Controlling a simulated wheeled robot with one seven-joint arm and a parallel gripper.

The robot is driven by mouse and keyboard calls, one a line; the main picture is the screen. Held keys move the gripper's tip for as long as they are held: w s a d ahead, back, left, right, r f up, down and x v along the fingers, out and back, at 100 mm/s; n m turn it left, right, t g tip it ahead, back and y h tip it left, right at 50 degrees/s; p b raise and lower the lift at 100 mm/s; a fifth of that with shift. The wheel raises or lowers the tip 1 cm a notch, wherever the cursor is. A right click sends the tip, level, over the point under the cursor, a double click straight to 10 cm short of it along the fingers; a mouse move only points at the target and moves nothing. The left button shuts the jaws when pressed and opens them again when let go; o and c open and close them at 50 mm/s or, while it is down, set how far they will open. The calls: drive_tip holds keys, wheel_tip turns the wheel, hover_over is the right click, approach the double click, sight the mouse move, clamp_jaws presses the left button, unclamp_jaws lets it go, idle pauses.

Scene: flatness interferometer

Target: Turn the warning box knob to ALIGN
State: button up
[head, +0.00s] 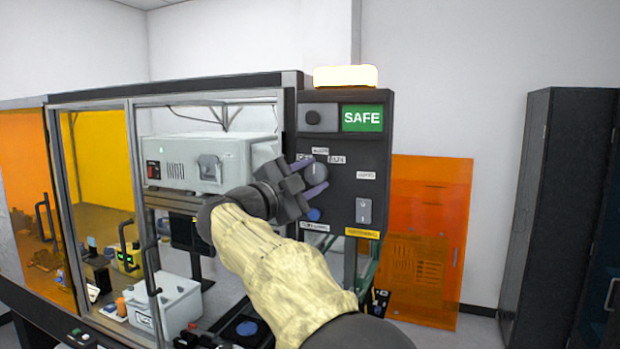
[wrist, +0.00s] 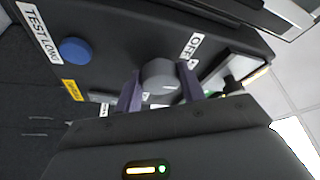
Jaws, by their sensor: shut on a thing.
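The warning box (head: 345,150) is a dark upright panel with a lit green SAFE sign (head: 362,118) and a glowing lamp (head: 345,76) on top. Its round grey knob (head: 317,171) sits mid-panel among small white labels. My gripper (head: 311,177) reaches in from the lower left, its two purple fingers shut on the knob. In the wrist view the fingers (wrist: 160,88) stand on either side of the knob (wrist: 158,72), which has a pale mark on its face. An OFF label (wrist: 190,46) is readable there. Other labels are partly hidden, and I cannot tell which one the mark points to.
A blue button (head: 313,214) sits below the knob, beside a TEST label (wrist: 40,33) in the wrist view. A grey switch plate (head: 363,211) is at lower right. The glazed enclosure stands left; an orange panel (head: 430,240) and dark cabinet (head: 560,200) stand right.

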drive_tip(key=shift+f, duration=0.1)
drive_tip(key=o, duration=1)
drive_tip(key=shift+c, duration=0.2)
drive_tip(key=shift+s, duration=0.1)
drive_tip(key=b+v, duration=0.6)
drive_tip(key=v, duration=1.1)
